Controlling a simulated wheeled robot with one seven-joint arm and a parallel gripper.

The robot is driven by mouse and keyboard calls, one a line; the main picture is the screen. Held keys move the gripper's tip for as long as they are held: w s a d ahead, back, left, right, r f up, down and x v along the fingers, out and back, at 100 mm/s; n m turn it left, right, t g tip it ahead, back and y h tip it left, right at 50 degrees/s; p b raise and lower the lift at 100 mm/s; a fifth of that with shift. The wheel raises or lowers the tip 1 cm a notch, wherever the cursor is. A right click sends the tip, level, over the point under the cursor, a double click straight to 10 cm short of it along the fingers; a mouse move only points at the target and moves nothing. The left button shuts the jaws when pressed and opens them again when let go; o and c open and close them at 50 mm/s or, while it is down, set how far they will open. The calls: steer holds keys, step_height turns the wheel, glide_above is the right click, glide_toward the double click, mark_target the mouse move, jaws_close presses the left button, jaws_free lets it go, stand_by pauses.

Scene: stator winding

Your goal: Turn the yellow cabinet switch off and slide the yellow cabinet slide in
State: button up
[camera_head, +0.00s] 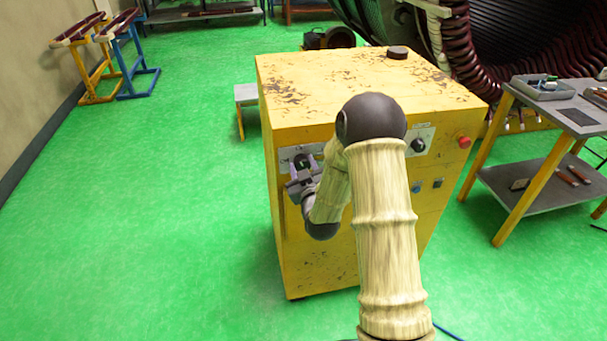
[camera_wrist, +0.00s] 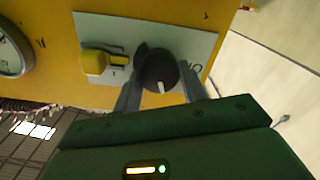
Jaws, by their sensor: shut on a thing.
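The yellow cabinet (camera_head: 330,95) stands in the middle of the head view, its paint worn on top. In the wrist view, a pale plate (camera_wrist: 205,45) on it carries the black round switch (camera_wrist: 157,66) with a white mark. My gripper (camera_wrist: 159,80) is shut on the switch, one finger on each side. It also shows in the head view (camera_head: 300,183) at the left of the cabinet front. There, my gripper largely hides the switch and slide.
A second knob (camera_head: 418,145), a red button (camera_head: 464,142) and small square buttons sit right on the cabinet front. A gauge (camera_wrist: 12,50) is beside the plate. A tool table (camera_head: 545,110) stands close on the right. Green floor is clear on the left.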

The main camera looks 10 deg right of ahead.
steer(key=n+b, duration=0.3)
steer(key=b, duration=0.1)
steer(key=shift+a+f+n, duration=0.1)
steer(key=shift+f+n, duration=0.15)
steer(key=shift+n, duration=0.15)
steer(key=n+b, duration=0.3)
steer(key=shift+n, duration=0.3)
steer(key=n+b, duration=0.2)
steer(key=n, duration=0.1)
steer(key=shift+a+n+b, duration=0.1)
steer(key=shift+n+b, duration=0.8)
steer(key=shift+n, duration=0.6)
steer(key=shift+r, duration=0.1)
steer(key=o, duration=1)
steer(key=shift+c, duration=0.2)
steer(key=shift+s, duration=0.1)
